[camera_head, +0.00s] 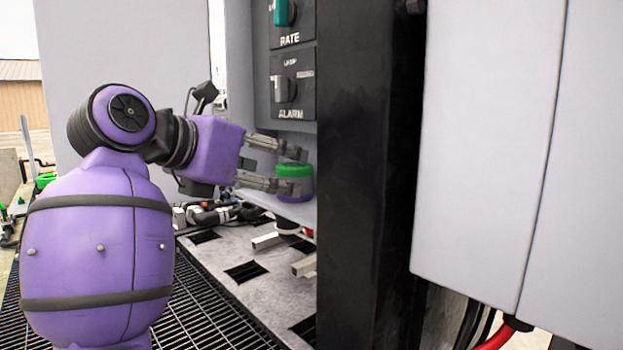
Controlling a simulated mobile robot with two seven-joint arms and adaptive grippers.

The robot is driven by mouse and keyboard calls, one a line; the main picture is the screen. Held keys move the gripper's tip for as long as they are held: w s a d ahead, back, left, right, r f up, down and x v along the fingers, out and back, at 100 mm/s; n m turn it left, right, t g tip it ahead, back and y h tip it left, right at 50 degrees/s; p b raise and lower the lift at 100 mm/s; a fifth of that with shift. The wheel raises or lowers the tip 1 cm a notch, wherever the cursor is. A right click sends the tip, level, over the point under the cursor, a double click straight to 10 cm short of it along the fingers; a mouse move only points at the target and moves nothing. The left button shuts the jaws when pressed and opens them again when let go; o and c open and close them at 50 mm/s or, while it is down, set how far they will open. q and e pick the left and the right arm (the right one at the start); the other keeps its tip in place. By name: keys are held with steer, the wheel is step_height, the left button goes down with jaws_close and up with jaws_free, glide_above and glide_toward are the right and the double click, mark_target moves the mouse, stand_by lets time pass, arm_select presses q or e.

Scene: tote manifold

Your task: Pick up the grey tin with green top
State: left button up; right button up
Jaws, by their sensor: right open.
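The grey tin with a green top (294,171) stands upright on a pale grey shelf (290,209), beside the dark upright post. My right gripper (292,170) reaches in from the left with its fingers open and level. One finger is at the far side of the tin, near the height of its top. The other overlaps the tin's near left side in the picture. The tin appears to be between the fingertips, but I cannot tell whether either finger touches it. My left gripper is out of view.
A black post (365,160) stands close on the right of the tin. A grey cabinet (490,150) fills the right side. A control panel with RATE and ALARM knobs (293,85) is above the tin. Pipe fittings (212,214) and a perforated plate (240,262) lie below.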

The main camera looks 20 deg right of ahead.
mark_target(294, 172)
steer(key=shift+w+d+f, duration=0.15)
steer(key=shift+w+d, duration=0.2)
steer(key=shift+d, duration=0.3)
steer(key=p+x, duration=0.1)
steer(key=x, duration=0.5)
steer(key=shift+w, duration=0.25)
steer(key=shift+s+a, duration=0.1)
steer(key=c, duration=1.2)
steer(key=shift+c, duration=0.5)
